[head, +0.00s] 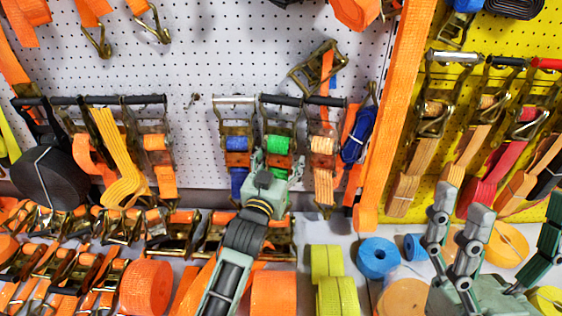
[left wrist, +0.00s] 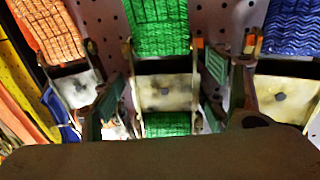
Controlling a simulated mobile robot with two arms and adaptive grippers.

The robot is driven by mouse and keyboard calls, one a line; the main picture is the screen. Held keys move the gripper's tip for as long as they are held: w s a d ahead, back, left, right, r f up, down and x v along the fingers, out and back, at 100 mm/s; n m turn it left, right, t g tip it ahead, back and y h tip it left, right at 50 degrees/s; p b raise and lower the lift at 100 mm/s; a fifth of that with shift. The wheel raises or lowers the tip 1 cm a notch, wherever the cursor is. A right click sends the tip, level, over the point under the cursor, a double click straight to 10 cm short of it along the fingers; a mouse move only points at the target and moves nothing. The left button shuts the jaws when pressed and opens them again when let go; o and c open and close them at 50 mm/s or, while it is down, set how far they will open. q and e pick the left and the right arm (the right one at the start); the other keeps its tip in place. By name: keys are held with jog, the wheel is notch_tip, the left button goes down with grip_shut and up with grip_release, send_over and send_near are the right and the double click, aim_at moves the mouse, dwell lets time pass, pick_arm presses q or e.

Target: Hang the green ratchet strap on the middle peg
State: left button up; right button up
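The green ratchet strap (head: 278,144) hangs on the white pegboard, between a blue strap and an orange one. Its metal buckle (left wrist: 165,92) and green webbing (left wrist: 157,25) show large in the left wrist view. My left gripper (head: 270,163) is at the lower part of this strap. In the left wrist view its green finger pads (left wrist: 163,85) stand on either side of the buckle, with small gaps visible, so it looks open around it. My right gripper (head: 497,195) is open and empty at the lower right. I cannot make out the middle peg.
The blue strap (head: 237,143) and the orange strap (head: 322,145) hang close on either side. A long orange strap (head: 393,120) hangs further right. Rolls of webbing, yellow-green (head: 327,262), blue (head: 378,257) and orange (head: 147,287), and several ratchets crowd the shelf below.

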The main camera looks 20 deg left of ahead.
pick_arm(q)
jog(key=shift+o, duration=0.4)
jog(key=shift+f, duration=0.15)
jog(key=shift+f, duration=0.3)
jog(key=shift+s, duration=0.1)
jog(key=s, duration=1.1)
jog(key=shift+s+r, duration=0.25)
jog(key=shift+s, duration=0.15)
jog(key=shift+d, duration=0.1)
